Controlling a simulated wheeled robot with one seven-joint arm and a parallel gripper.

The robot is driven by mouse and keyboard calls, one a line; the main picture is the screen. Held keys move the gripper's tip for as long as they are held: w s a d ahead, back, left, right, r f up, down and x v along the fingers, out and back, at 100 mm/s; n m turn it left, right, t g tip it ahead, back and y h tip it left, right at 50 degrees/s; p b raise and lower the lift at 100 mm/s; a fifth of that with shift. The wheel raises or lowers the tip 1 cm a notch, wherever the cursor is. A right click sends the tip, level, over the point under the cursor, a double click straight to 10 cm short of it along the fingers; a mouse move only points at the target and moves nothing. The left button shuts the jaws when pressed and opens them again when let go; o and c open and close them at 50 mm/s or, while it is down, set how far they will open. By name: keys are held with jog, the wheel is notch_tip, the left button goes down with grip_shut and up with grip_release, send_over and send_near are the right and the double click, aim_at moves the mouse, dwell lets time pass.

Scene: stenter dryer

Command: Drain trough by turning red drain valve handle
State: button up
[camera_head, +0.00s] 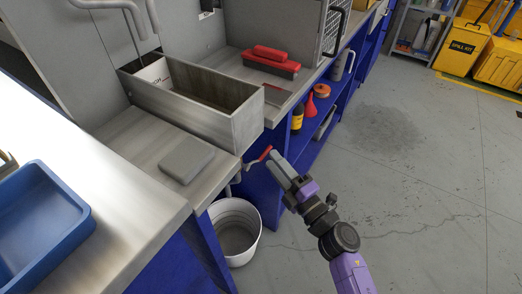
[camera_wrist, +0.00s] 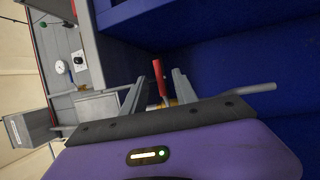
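The red drain valve handle (camera_head: 264,153) sticks out below the front corner of the metal trough (camera_head: 232,125). My gripper (camera_head: 275,160) is at the handle, just right of it in the head view. In the wrist view the red handle (camera_wrist: 157,72) shows between the two spread fingers of my gripper (camera_wrist: 156,84), with a gap visible on both sides. The brass-coloured valve body is mostly hidden behind the gripper edge. A white bucket (camera_head: 246,218) stands on the floor below and left of the valve. The liquid level in the trough cannot be told.
A grey block (camera_head: 187,158) lies on the metal bench before the trough. A red brush (camera_head: 271,59) lies behind it. A blue tray (camera_head: 36,220) is at left. Blue shelves (camera_head: 333,107) hold bottles and a red funnel. Floor at right is open.

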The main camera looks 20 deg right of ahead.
jog(key=x, duration=0.7)
jog(key=shift+w+r+b, duration=0.15)
jog(key=shift+w+b, duration=0.1)
jog(key=shift+b, duration=0.05)
jog(key=shift+a, duration=0.1)
jog(key=shift+c, duration=0.2)
grip_shut()
dwell(0.9)
